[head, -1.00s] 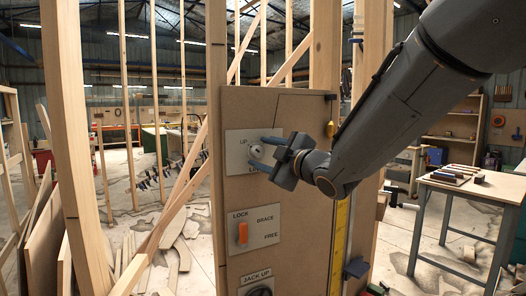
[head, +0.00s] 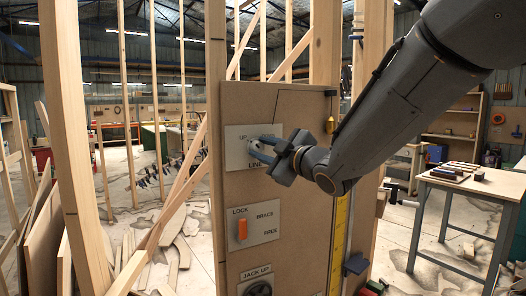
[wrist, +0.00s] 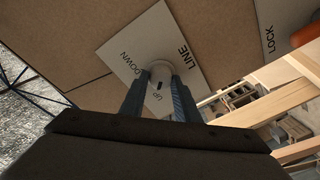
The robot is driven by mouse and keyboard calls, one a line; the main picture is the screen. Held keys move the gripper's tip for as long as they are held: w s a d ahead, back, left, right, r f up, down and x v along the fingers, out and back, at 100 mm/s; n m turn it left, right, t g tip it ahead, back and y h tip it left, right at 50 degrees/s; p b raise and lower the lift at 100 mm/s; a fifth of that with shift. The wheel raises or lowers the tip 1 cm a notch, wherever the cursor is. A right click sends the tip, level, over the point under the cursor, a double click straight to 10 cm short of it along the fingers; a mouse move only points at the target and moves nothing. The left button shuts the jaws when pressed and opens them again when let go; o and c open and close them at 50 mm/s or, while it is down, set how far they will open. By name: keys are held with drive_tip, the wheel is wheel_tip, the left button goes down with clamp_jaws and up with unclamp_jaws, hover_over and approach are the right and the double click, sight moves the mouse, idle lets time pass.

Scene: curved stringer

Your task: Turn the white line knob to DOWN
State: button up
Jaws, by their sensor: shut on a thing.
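The white line knob (wrist: 159,70) sits on a pale plate (wrist: 125,60) lettered LINE, DOWN and UP. My gripper (wrist: 159,80) is shut on the knob, one blue-grey finger on each side of it in the wrist view. A small dark mark on the knob lies on the side near the UP lettering. In the head view my gripper (head: 262,150) reaches the plate (head: 236,160) from the right, and its fingers hide most of the knob and part of the lettering.
Below on the same brown board (head: 290,190) are an orange lever (head: 242,229) with LOCK, BRACE and FREE lettering and a dark JACK UP knob (head: 258,290). A yellow rule (head: 340,240) and a brass plumb weight (head: 331,124) are right of the plate. Timber posts stand around.

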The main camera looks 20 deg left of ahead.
drive_tip(key=m+b, duration=0.1)
drive_tip(key=m, duration=0.4)
drive_tip(key=shift+f+m+t+b, duration=0.15)
drive_tip(key=shift+m+t+b, duration=0.15)
drive_tip(key=shift+b, duration=0.1)
drive_tip(key=m+b, duration=0.1)
drive_tip(key=m, duration=0.3)
drive_tip(key=shift+m+t, duration=0.4)
drive_tip(key=m+b, duration=0.1)
drive_tip(key=m, duration=0.4)
drive_tip(key=shift+t+h, duration=0.3)
drive_tip(key=shift+t, duration=0.1)
drive_tip(key=shift+m+b, duration=0.55)
drive_tip(key=shift+m, duration=2.05)
drive_tip(key=o, duration=1)
drive_tip(key=shift+o, duration=0.2)
